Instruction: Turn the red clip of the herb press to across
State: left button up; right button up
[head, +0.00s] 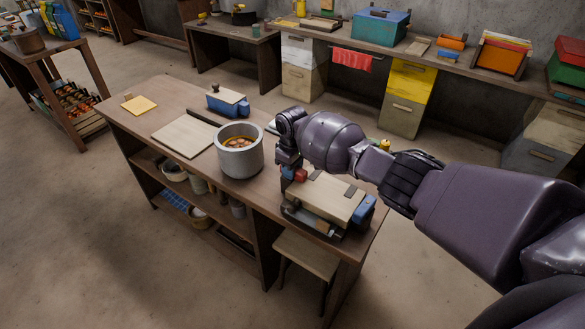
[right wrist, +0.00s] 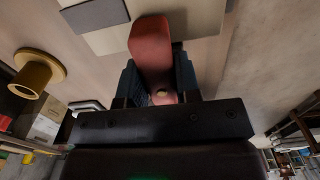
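The herb press (head: 325,198) sits at the near right end of the wooden workbench, with a pale wooden top, dark straps and blue parts at its right end. Its red clip (head: 300,175) shows at its left end, partly hidden by my right gripper (head: 289,168), which points down there. In the right wrist view the red clip (right wrist: 151,48) lies lengthwise between the two dark blue fingers of the right gripper (right wrist: 158,75). The fingers appear to close on both its sides. My left gripper is not in view.
A metal pot (head: 240,158) stands left of the press on the workbench (head: 160,100). A pale board (head: 187,137), a blue box with a wooden lid (head: 228,102) and a yellow pad (head: 139,105) lie farther left. A stool (head: 305,255) stands below the near edge.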

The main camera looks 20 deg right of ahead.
jog(key=o, duration=0.4)
notch_tip(320, 180, up, 11)
jog(key=shift+f+p, duration=0.1)
jog(key=shift+p, duration=0.4)
dwell(0.4)
